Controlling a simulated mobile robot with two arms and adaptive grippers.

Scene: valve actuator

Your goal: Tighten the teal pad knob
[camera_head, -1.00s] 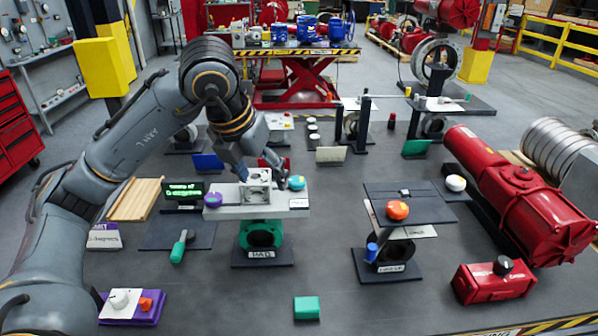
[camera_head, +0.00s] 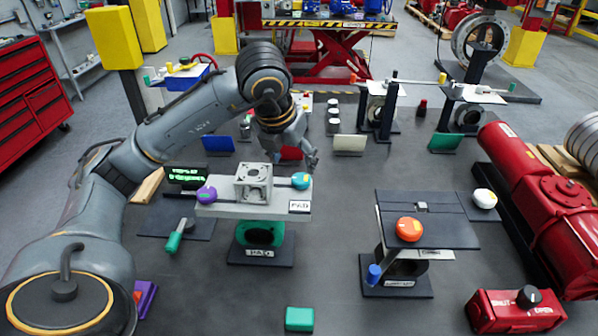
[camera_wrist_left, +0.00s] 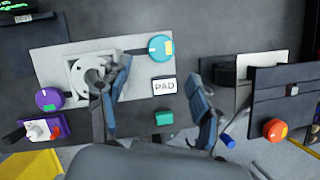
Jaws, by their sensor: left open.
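The teal knob (camera_head: 301,180) sits at the right end of the light grey pad plate (camera_head: 228,211), by a white PAD label (camera_head: 299,207). It also shows in the left wrist view (camera_wrist_left: 160,47). A purple knob (camera_head: 206,195) is at the plate's left end, and a grey bored block (camera_head: 253,183) stands between them. My left gripper (camera_head: 309,154) is just behind and above the teal knob, apart from it as far as I can tell. In the left wrist view its two fingers (camera_wrist_left: 158,97) are spread, with nothing held between them. My right gripper is not in view.
To the right stands another stand with a dark plate (camera_head: 440,222) and an orange knob (camera_head: 409,229). A green-handled tool (camera_head: 174,241) lies at left. A green block (camera_head: 299,319) lies in front. A red cylinder (camera_head: 550,195) is at far right. The floor between the stands is clear.

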